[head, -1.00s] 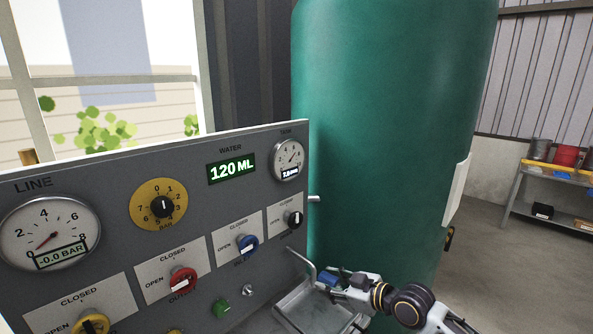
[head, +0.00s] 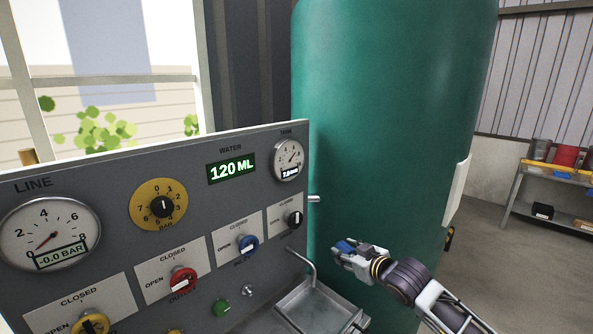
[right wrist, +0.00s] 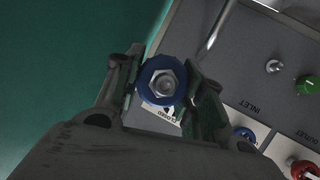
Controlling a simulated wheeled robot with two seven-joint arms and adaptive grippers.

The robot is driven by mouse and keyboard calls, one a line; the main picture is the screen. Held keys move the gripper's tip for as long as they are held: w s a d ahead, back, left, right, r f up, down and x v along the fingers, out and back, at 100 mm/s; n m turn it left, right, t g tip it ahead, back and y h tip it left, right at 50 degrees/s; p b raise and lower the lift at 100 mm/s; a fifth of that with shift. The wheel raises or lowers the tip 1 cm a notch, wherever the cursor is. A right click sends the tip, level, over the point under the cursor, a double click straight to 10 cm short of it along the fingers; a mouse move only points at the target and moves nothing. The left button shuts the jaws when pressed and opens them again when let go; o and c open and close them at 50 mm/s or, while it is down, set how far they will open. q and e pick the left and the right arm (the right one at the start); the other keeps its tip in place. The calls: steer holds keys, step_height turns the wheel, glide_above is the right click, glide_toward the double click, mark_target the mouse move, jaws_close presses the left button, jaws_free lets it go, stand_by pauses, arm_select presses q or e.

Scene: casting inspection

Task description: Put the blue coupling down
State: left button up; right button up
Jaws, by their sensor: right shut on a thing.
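The blue coupling (right wrist: 148,92) is a round blue collar with a metal hex centre in the right wrist view. My right gripper (right wrist: 160,95) is shut on it, with a finger on each side. In the head view the right gripper (head: 345,250) holds the coupling (head: 346,245) in the air in front of the green tank, to the right of the panel and above the metal tray (head: 318,300). The coupling is small there and partly hidden by the fingers. My left gripper is not in view.
The grey panel (head: 120,215) with gauges, knobs and a water display reading 120 ML fills the left. A bent metal pipe (head: 308,268) comes out of it over the tray. The green tank (head: 390,120) stands close behind the gripper. A shelf (head: 555,172) stands far right.

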steer(key=shift+s+d+r+m+t+h, duration=0.6)
steer(key=shift+s+d+r+m+h, duration=0.35)
steer(key=shift+d+r+m+h, duration=1.95)
steer(key=s+f, duration=0.4)
steer(key=f, duration=0.5)
steer(key=s+d+f+n, duration=0.1)
steer(key=s+f, duration=0.4)
steer(key=f, duration=0.4)
steer(key=shift+d, duration=0.15)
steer(key=s+f, duration=0.5)
steer(key=f, duration=0.1)
